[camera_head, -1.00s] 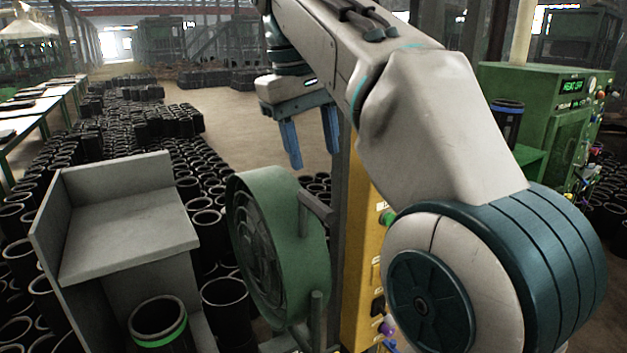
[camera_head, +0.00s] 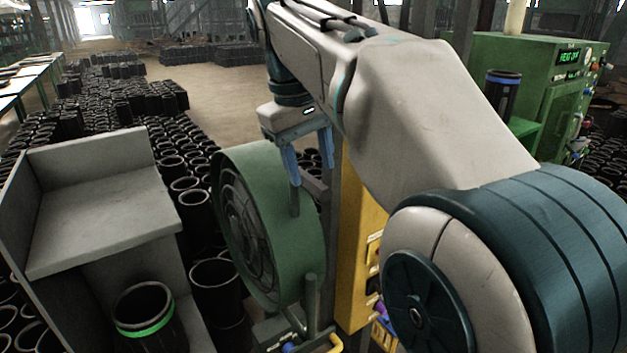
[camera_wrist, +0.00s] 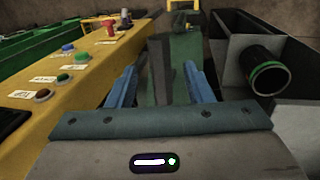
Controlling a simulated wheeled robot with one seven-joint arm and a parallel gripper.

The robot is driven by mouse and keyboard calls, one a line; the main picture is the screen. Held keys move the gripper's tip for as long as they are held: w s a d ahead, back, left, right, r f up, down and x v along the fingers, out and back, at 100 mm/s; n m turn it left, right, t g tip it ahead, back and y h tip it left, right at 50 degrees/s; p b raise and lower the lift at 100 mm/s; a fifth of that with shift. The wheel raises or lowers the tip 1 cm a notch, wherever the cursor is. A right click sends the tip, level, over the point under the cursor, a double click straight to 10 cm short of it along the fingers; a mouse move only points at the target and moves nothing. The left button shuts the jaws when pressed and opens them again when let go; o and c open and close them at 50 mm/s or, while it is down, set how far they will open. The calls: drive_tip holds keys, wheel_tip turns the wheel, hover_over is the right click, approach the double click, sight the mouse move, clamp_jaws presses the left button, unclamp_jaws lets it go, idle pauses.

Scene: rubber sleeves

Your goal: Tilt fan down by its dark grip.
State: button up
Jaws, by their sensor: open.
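The fan (camera_head: 268,215) is a green drum with a dark round grille, standing on edge right of the grey shelf unit in the head view. Its dark grip (camera_head: 295,203) is a grey bar on the drum's right side, partly hidden by a finger. My gripper (camera_head: 310,176), with two blue fingers, is open and pointing down at the grip. In the wrist view the fan's green drum (camera_wrist: 186,52) lies ahead, and the grip (camera_wrist: 160,72) shows between the open fingers (camera_wrist: 160,68). I cannot tell whether either finger touches it.
A yellow control box (camera_head: 358,235) stands close to the fan's right; its buttons show in the wrist view. A grey shelf unit (camera_head: 105,215) stands left, with a green-banded black sleeve (camera_head: 143,312) in front. Several black sleeves crowd the floor behind.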

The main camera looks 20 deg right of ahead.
sight(315, 181)
drive_tip(key=shift+w+d+f, duration=0.1)
drive_tip(key=shift+d+f, duration=0.1)
drive_tip(key=shift+f, duration=0.65)
drive_tip(key=shift+d+f, duration=0.15)
drive_tip(key=shift+f, duration=0.65)
